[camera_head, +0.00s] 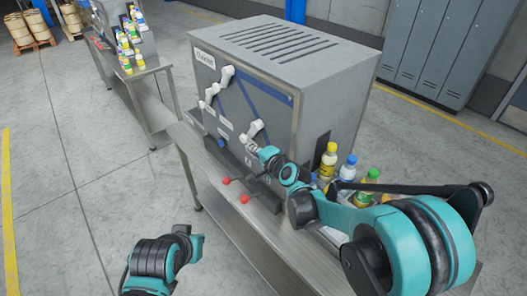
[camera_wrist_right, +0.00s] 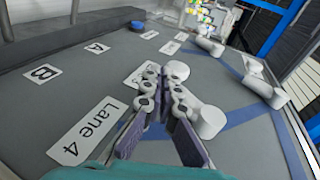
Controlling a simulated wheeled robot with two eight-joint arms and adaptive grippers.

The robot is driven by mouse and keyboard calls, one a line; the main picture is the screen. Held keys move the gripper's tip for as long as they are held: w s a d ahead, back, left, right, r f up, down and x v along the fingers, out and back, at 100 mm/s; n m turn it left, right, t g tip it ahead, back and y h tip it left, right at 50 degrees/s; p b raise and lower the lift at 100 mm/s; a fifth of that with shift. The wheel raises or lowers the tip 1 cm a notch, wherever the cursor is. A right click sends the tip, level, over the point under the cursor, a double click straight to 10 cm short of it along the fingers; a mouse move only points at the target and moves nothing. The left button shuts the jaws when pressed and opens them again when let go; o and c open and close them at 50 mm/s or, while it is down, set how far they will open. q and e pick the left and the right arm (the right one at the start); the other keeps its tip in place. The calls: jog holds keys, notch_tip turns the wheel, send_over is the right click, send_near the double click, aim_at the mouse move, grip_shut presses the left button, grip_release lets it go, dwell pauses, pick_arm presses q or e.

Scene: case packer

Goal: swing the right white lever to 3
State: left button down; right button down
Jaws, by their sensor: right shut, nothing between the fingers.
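The right white lever (camera_head: 252,130) is on the front panel of the grey machine (camera_head: 300,100), low and toward its right side. In the right wrist view this lever (camera_wrist_right: 208,122) shows large beside the fingers, partly hidden by them. My right gripper (camera_head: 256,149) is at the panel just below the lever. In the wrist view the fingers of my right gripper (camera_wrist_right: 164,78) are shut and empty, their tips close to the lever; I cannot tell whether they touch. The number marks by the lever are not readable. Of my left arm only links show at the bottom left.
Other white levers (camera_head: 226,76) sit higher on the panel, to the left. Bottles (camera_head: 328,160) stand right of the machine, near my right arm. Panel labels include Lane 4 (camera_wrist_right: 88,132).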

pick_arm(q)
jog(key=shift+f, duration=0.25)
pick_arm(e)
jog(key=shift+w+a+f, duration=0.15)
jog(key=shift+w+a, duration=0.2)
jog(key=shift+w, duration=0.1)
pick_arm(q)
jog(key=shift+f+b, duration=0.15)
jog(key=shift+b, duration=0.15)
pick_arm(e)
jog(key=shift+f, duration=0.1)
